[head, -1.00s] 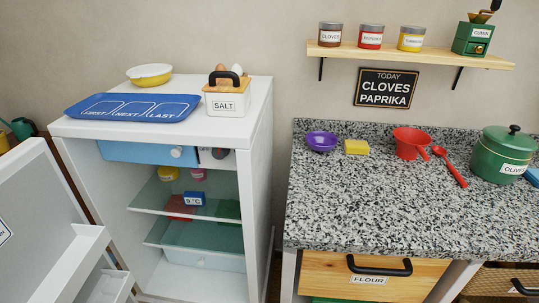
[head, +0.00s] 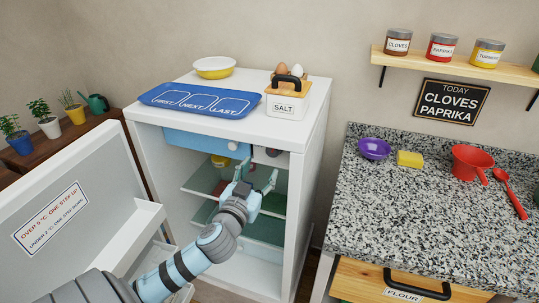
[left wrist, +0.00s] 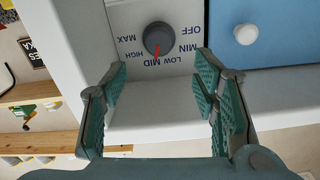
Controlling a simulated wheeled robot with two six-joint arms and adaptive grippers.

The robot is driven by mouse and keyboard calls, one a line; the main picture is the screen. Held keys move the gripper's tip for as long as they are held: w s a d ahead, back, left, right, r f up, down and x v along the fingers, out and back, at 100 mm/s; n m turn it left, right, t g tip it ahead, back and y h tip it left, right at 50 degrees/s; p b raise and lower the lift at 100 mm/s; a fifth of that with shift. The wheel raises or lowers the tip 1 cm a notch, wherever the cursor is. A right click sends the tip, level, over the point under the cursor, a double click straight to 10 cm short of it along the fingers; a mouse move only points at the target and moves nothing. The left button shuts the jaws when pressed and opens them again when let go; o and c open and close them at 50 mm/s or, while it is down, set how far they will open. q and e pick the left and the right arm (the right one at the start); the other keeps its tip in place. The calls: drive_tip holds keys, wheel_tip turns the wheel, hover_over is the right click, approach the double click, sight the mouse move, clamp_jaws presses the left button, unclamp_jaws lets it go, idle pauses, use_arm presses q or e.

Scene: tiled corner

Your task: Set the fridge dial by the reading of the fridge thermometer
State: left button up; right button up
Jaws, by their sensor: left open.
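The fridge dial (left wrist: 158,39) is a dark round knob on a white panel marked OFF, MIN, LOW, MID, HIGH and MAX. Its red pointer is at MID. In the head view the dial (head: 271,152) sits below the fridge top. My left gripper (head: 260,178) is in front of the open fridge, just below the dial. In the left wrist view the gripper (left wrist: 160,85) is open and empty, its fingers apart from the dial. The thermometer, reading 9 °C earlier, is hidden now behind my gripper. My right gripper is not in view.
The open fridge door (head: 85,190) bears a label (head: 50,218): over 5 °C one step up, under 2 °C one step down. A blue drawer (head: 205,143) with a white knob (left wrist: 246,35) adjoins the dial panel. The granite counter (head: 420,220) stands to the right.

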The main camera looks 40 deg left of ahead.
sight(272, 152)
use_arm(q)
drive_tip(key=x, duration=0.8)
drive_tip(key=shift+w, duration=0.2)
drive_tip(key=c, duration=1.2)
drive_tip(key=shift+o, duration=0.2)
drive_tip(key=shift+m+p, duration=0.3)
drive_tip(key=shift+p, duration=0.05)
drive_tip(key=m+p, duration=0.1)
drive_tip(key=m, duration=0.2)
drive_tip(key=shift+f+m+p, duration=0.1)
drive_tip(key=shift+m+p, duration=0.8)
drive_tip(key=shift+m, duration=1.2)
